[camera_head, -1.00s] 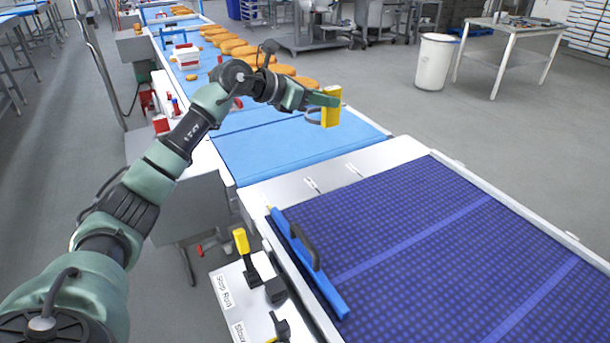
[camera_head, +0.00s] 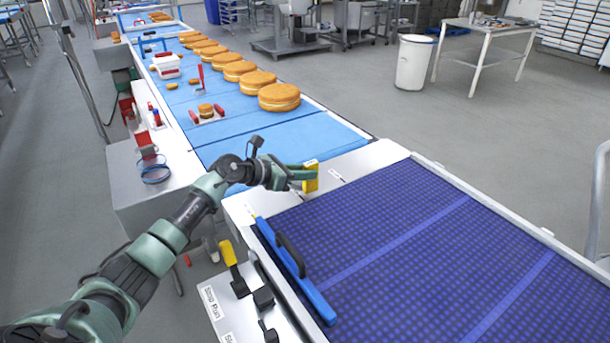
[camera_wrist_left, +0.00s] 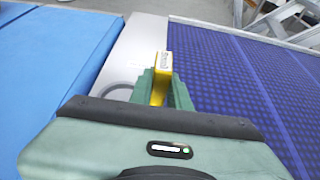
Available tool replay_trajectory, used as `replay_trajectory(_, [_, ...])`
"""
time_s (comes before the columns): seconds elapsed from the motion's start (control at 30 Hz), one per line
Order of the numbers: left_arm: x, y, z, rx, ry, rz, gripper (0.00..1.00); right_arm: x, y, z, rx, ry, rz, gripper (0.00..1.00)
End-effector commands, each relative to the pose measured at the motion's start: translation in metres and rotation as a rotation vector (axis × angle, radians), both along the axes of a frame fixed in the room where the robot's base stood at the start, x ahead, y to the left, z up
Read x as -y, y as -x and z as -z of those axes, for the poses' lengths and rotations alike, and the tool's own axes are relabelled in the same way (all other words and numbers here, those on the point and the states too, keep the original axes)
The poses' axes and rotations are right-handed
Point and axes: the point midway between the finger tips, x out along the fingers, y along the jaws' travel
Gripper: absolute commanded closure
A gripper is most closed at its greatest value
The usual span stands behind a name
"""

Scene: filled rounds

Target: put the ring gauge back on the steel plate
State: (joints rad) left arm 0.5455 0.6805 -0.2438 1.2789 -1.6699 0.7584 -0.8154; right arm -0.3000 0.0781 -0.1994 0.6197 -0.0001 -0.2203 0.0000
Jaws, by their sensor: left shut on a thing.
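My left gripper (camera_head: 303,177) is shut on the yellow handle of the ring gauge (camera_head: 311,179), at the near-left part of the steel plate (camera_head: 372,158). The plate is the pale strip between the light blue belt and the dark blue belt. In the left wrist view the yellow handle (camera_wrist_left: 161,72) stands up between the fingers, with lettering on its top. A grey ring outline (camera_wrist_left: 118,91) shows left of the fingers, over the plate (camera_wrist_left: 140,40). I cannot tell whether the gauge touches the plate. My right gripper is not in view.
A blue bar with a black handle (camera_head: 296,270) lies along the dark blue belt's left edge (camera_head: 400,240). A yellow-knobbed lever (camera_head: 228,253) stands on the control panel. Round cakes (camera_head: 279,97) line the light blue belt. Loose rings (camera_head: 155,173) lie on the left side table.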

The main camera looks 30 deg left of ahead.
Motion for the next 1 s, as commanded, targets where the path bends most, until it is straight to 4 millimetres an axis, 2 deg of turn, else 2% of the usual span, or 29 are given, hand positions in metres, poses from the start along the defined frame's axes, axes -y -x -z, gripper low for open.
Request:
replay_trajectory(0.1, [0.000, 0.000, 0.011, 0.002, 0.001, -0.001, 1.00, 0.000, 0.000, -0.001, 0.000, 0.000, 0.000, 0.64])
replay_trajectory(0.5, [0.000, 0.000, 0.017, 0.002, -0.001, 0.000, 1.00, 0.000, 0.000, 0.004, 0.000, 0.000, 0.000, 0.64])
replay_trajectory(0.53, [0.000, 0.000, 0.016, 0.002, -0.001, 0.001, 0.77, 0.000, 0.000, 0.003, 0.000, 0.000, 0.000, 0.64])
replay_trajectory(0.6, [0.000, 0.000, 0.016, 0.002, -0.001, 0.001, 0.60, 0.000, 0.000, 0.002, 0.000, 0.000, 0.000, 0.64])
replay_trajectory(0.87, [0.000, 0.000, 0.016, 0.001, 0.000, 0.000, 0.60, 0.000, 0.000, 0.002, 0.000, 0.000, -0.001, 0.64])
replay_trajectory(1.0, [0.000, 0.000, 0.009, 0.001, 0.000, 0.000, 0.60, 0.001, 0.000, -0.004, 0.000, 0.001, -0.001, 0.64])
